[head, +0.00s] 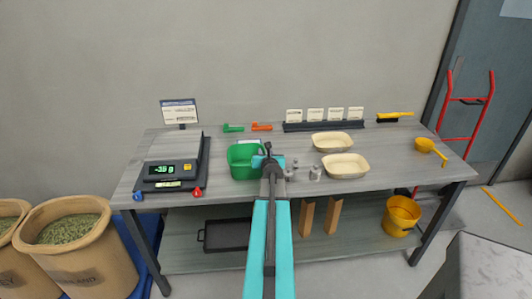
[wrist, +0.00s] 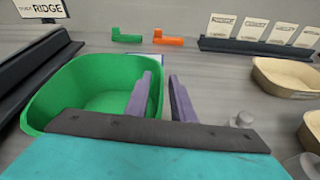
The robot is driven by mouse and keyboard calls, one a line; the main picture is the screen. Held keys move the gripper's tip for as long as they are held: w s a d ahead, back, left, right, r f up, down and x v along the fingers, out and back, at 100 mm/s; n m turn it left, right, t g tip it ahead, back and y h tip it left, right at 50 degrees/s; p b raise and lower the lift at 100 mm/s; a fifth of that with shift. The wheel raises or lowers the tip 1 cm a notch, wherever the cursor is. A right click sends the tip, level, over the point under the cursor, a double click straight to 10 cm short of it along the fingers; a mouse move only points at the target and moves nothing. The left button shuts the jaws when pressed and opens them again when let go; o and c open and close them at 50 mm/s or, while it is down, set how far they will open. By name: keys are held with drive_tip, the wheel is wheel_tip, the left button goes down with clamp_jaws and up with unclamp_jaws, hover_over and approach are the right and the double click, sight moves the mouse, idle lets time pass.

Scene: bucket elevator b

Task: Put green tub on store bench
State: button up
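The green tub (head: 243,158) stands on the grey bench top, right of the scale; its near right part is hidden by my arm. In the wrist view the tub (wrist: 85,75) fills the left and looks empty inside. My gripper (head: 270,150) is at the tub's right side. In the wrist view its two fingers (wrist: 160,76) are apart, one inside the tub and one outside, with the right wall between them. They do not look closed on the wall. No bench is readably marked as the store bench.
The scale (head: 170,170) stands left. Metal weights (head: 315,173) and two cream trays (head: 344,166) are right of my gripper. Green (head: 233,128) and orange (head: 262,127) scoops and a card rack (head: 323,126) lie behind. A grey surface (head: 490,268) is at lower right.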

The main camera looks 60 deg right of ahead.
drive_tip(key=shift+r, duration=0.15)
drive_tip(key=p+v, duration=0.5)
drive_tip(key=v, duration=0.6)
idle(0.8)
drive_tip(key=shift+s+p, duration=0.1)
drive_tip(key=shift+p, duration=0.3)
drive_tip(key=shift+s, duration=0.1)
idle(0.4)
idle(0.3)
